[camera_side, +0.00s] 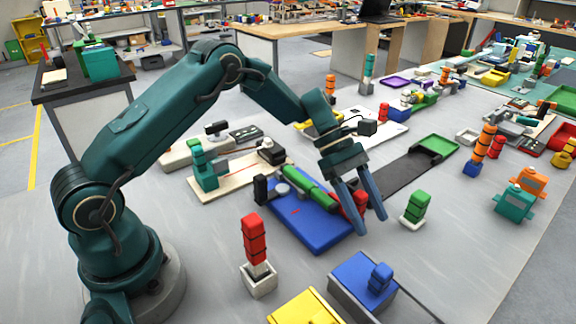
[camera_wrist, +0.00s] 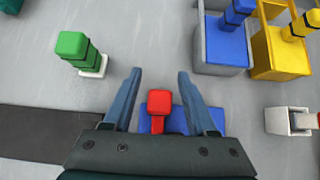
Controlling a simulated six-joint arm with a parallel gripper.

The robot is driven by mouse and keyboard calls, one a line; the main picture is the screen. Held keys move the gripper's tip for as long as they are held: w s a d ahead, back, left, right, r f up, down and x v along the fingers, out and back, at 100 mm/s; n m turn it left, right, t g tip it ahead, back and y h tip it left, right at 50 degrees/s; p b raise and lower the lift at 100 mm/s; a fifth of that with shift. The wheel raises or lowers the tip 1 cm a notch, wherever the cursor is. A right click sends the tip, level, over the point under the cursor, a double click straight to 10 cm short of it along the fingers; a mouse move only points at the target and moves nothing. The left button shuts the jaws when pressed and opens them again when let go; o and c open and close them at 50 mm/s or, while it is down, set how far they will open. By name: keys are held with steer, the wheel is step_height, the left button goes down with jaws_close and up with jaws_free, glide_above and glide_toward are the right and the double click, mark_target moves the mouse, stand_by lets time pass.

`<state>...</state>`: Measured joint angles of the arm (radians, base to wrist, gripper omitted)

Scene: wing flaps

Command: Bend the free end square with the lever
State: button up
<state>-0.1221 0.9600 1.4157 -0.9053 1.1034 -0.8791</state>
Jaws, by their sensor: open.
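A blue bending board (camera_side: 328,233) lies on the table below my gripper. It carries a green bar (camera_side: 308,190), a grey round part (camera_side: 282,188), a black block (camera_side: 261,188) and a small red mark. A red lever end (camera_side: 359,202) is at its right end, partly hidden by a finger. My gripper (camera_side: 371,225) is open and points down at that end. In the wrist view, the red lever (camera_wrist: 159,101) shows between the open fingers (camera_wrist: 160,74), with no contact visible. I cannot make out the free end of the workpiece.
A green block on a white base (camera_side: 415,209) stands right of my gripper. Nearer stand a red stack in a white holder (camera_side: 256,250), a blue-topped box (camera_side: 364,280) and a yellow box (camera_side: 303,308). A dark strip (camera_side: 398,175) lies behind.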

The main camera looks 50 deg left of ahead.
jaws_close()
stand_by(1.4)
